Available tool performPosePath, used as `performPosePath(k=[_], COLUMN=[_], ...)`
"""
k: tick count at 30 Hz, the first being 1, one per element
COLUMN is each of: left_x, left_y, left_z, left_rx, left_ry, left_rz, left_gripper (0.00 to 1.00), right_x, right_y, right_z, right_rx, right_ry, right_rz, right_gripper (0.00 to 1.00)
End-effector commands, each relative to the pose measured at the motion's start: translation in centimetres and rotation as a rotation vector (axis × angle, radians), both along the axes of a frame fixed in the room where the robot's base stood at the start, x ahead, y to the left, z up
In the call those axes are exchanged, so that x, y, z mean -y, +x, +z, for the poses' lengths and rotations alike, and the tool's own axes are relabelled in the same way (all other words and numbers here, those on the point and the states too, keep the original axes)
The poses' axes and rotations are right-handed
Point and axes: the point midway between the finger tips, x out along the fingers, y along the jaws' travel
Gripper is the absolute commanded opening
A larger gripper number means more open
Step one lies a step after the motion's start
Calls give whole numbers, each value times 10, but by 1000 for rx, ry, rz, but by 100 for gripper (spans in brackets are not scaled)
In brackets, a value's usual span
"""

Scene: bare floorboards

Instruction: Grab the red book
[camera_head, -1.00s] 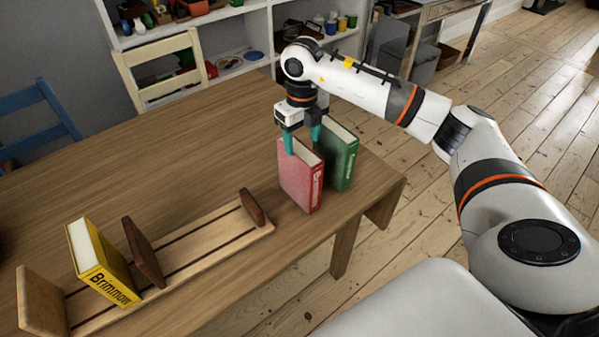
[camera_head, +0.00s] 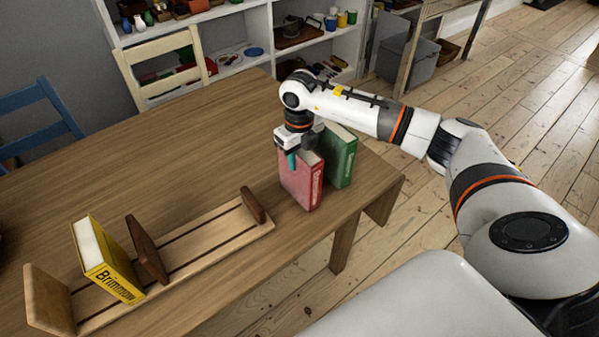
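The red book (camera_head: 300,186) stands upright on the wooden table near its right end, with its spine facing me. The green book (camera_head: 340,160) stands upright just behind it to the right. My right gripper (camera_head: 304,158) points down over the top of the red book. One teal finger shows at the book's left cover. The other finger is hidden, so I cannot see whether the gripper has closed on the book. My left gripper is not in view.
A wooden book rack (camera_head: 205,238) lies to the left, with a yellow book (camera_head: 108,264) leaning in it. The table (camera_head: 190,160) is clear behind the rack. A cream chair (camera_head: 165,72) and a blue chair (camera_head: 40,115) stand at the far side.

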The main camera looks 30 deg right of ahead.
Motion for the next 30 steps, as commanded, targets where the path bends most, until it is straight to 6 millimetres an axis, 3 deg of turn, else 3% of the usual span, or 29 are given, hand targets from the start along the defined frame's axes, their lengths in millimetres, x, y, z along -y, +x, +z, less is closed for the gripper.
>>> performPosePath(k=[1, 6, 20, 30], left_x=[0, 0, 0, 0], left_y=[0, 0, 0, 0], left_z=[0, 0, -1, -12], left_rx=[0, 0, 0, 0], left_ry=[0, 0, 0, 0], left_rz=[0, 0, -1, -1], left_gripper=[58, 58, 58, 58], right_x=[0, 0, 0, 0], right_y=[0, 0, 1, 2], right_z=[0, 0, 6, 64], right_rx=[0, 0, 5, 9], right_ry=[0, 0, 1, 2], right_rz=[0, 0, 0, -1], right_gripper=[27, 0, 0, 0])
